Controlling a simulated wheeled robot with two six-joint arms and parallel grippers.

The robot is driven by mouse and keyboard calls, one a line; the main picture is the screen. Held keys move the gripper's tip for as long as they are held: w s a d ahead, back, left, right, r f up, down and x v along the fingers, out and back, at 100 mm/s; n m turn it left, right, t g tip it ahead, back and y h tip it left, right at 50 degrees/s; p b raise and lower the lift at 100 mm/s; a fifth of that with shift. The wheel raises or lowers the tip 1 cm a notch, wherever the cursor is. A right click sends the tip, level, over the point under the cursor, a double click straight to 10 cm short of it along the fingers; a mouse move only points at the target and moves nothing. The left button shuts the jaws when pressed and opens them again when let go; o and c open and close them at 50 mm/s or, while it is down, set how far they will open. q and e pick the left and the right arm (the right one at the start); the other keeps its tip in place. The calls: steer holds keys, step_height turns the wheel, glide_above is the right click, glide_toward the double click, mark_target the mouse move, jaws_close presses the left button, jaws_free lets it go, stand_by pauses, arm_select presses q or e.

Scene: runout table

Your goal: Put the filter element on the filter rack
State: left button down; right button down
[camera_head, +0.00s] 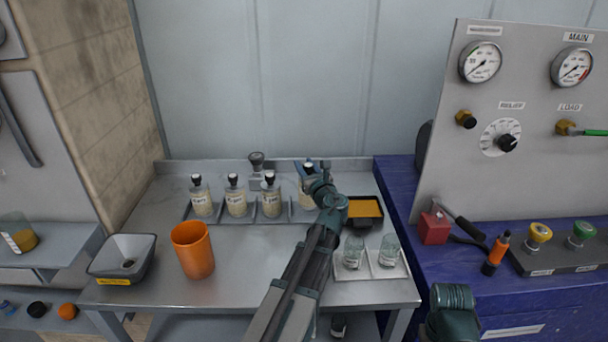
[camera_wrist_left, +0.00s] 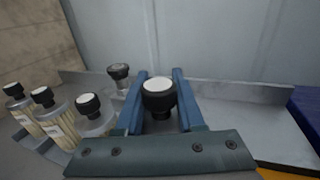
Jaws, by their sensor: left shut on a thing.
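The filter element (camera_head: 308,192) is a pale, bottle-like cylinder with a black knob, partly hidden by my gripper. My left gripper (camera_head: 311,171) is shut on its knob. In the left wrist view the white-topped black knob (camera_wrist_left: 159,96) sits between the two blue fingers of the gripper (camera_wrist_left: 160,92). The filter rack (camera_head: 222,218) is a low grey metal holder with several bays. Labelled elements (camera_head: 202,199) stand upright in its left bays. The held element is at the rack's right end; I cannot tell whether it rests there or hangs just above.
An orange cup (camera_head: 193,252) and a grey funnel-like bin (camera_head: 122,262) stand at the left. A black tray with orange contents (camera_head: 364,209) and a white tray (camera_head: 370,275) with two glass jars lie at the right. A knobbed metal object (camera_head: 257,169) stands behind the rack.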

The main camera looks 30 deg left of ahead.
arm_select(q)
steer(key=f+b, duration=0.2)
steer(key=w+f+b, duration=0.1)
steer(key=shift+a+f+b, duration=0.3)
steer(key=shift+a, duration=0.1)
steer(key=shift+s, duration=0.1)
steer(key=shift+f, duration=0.1)
steer(key=c, duration=1)
jaws_free()
steer(key=shift+f, duration=0.1)
steer(key=o, duration=0.5)
